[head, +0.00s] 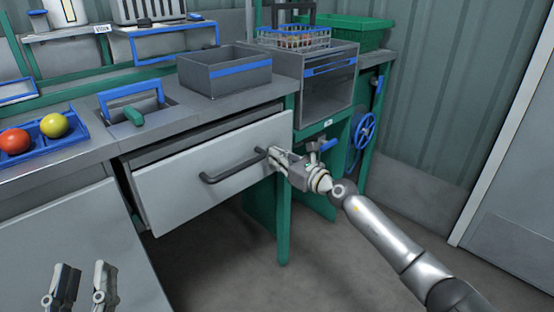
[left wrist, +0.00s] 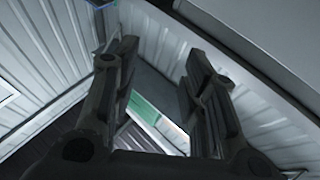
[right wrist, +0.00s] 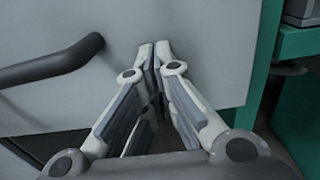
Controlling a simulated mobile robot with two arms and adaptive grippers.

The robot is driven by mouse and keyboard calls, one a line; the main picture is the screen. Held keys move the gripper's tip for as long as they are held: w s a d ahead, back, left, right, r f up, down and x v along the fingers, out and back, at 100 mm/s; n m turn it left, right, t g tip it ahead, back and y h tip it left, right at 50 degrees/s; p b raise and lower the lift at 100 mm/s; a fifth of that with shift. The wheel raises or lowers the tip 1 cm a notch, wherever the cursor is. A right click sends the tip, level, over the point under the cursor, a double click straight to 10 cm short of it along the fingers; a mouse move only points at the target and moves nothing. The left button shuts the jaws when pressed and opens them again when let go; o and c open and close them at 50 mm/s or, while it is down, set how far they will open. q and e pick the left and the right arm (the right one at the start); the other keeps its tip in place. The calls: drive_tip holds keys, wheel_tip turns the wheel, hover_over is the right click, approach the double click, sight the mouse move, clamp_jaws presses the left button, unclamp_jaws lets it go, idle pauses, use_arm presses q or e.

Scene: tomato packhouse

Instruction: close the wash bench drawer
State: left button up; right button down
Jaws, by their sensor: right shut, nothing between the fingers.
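The wash bench drawer (head: 165,186) is a light grey front with a dark bar handle (head: 232,172). It stands out from the bench, with a dark gap along its top edge. My right gripper (head: 272,153) is shut and empty at the right end of the drawer front, beside the handle. In the right wrist view its closed fingertips (right wrist: 156,48) are at the drawer front (right wrist: 190,30), right of the handle (right wrist: 55,65); I cannot tell whether they touch. My left gripper (head: 82,268) is open and empty at the lower left; its spread fingers show in the left wrist view (left wrist: 158,65).
A green leg (head: 268,222) and a blue handwheel (head: 364,130) are near my right arm. The floor in front is clear.

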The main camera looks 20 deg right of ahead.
use_arm(q)
drive_tip(key=shift+r, duration=0.15)
use_arm(e)
drive_tip(key=shift+w, duration=0.15)
drive_tip(key=b+x, duration=0.1)
drive_tip(key=x, duration=0.2)
use_arm(q)
drive_tip(key=s+r+t, duration=0.1)
drive_tip(key=s+r+t+h, duration=0.1)
drive_tip(key=r, duration=0.1)
drive_tip(key=shift+s+r, duration=0.2)
drive_tip(key=shift+r, duration=0.05)
use_arm(e)
drive_tip(key=shift+r, duration=0.25)
drive_tip(key=shift+r, duration=0.1)
use_arm(q)
drive_tip(key=shift+t, duration=0.3)
